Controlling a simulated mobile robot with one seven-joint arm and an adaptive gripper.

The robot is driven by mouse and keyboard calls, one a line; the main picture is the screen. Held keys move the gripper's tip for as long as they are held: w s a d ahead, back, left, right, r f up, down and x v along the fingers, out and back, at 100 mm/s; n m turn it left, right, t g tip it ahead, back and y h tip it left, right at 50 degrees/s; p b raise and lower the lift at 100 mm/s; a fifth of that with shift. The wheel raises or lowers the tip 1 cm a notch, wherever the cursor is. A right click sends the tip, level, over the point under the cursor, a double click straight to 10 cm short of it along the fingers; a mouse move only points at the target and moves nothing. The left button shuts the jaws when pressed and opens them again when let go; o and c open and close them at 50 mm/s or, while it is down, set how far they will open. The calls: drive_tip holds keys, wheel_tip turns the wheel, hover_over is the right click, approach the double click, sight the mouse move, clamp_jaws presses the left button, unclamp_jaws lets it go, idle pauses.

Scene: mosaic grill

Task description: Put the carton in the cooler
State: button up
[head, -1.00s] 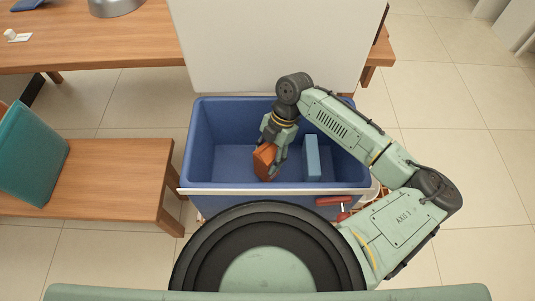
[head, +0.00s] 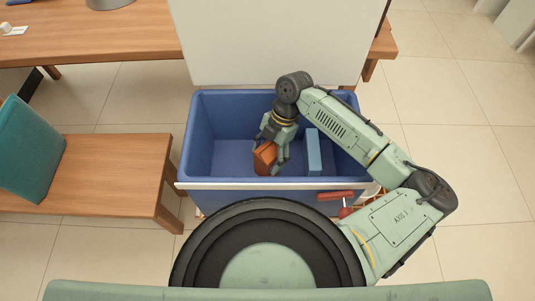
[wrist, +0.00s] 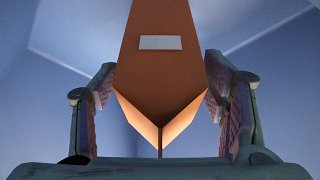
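The orange carton (head: 264,157) is inside the blue cooler (head: 201,130), low between my fingers and slightly tilted. In the wrist view the carton (wrist: 160,75) fills the middle and shows a pale label. My gripper (head: 272,150) reaches down into the cooler. Its fingers (wrist: 160,90) are spread on both sides of the carton, with narrow gaps between pads and carton, so it looks open. Whether the carton rests fully on the cooler floor is hard to see.
A light blue block (head: 313,152) stands in the cooler, right of my gripper. The cooler's white lid (head: 275,45) stands raised behind. A wooden bench (head: 110,165) with a teal cushion (head: 30,150) is at left. A wooden table (head: 100,40) is behind. The cooler's left side is empty.

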drive_tip(key=shift+o, duration=0.3)
drive_tip(key=v, duration=1.2)
drive_tip(key=shift+s, duration=0.1)
